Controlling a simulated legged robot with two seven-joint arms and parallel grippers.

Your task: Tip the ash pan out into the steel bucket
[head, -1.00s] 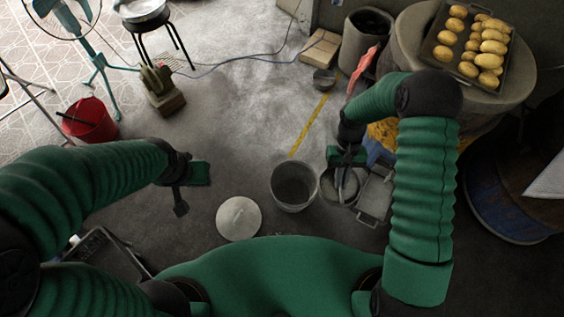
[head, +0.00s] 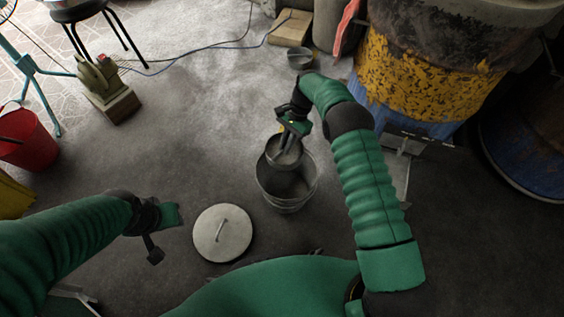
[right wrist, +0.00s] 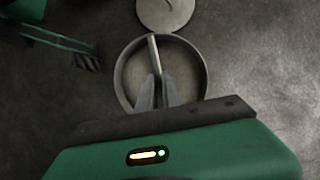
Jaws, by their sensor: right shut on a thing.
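My right gripper (head: 287,143) is shut on the handle of the round ash pan (head: 284,158). The pan hangs over the far part of the steel bucket (head: 288,203), which stands upright on the floor with its near inside showing. In the right wrist view the fingers (right wrist: 155,80) close on a thin bar-like handle (right wrist: 153,52) across the round pan (right wrist: 120,80). The pan looks about level, with a dull grey-brown inside; I cannot tell how much ash it holds. My left gripper (head: 155,252) is apart at the left, over the floor, its opening unclear.
A round lid (head: 222,240) lies on the floor left of the bucket. The yellow and blue barrel oven (head: 430,65) stands at the right, with a metal tray (head: 402,165) by it. A small dark bowl (head: 299,58) sits farther back. The floor left of the bucket is mostly clear.

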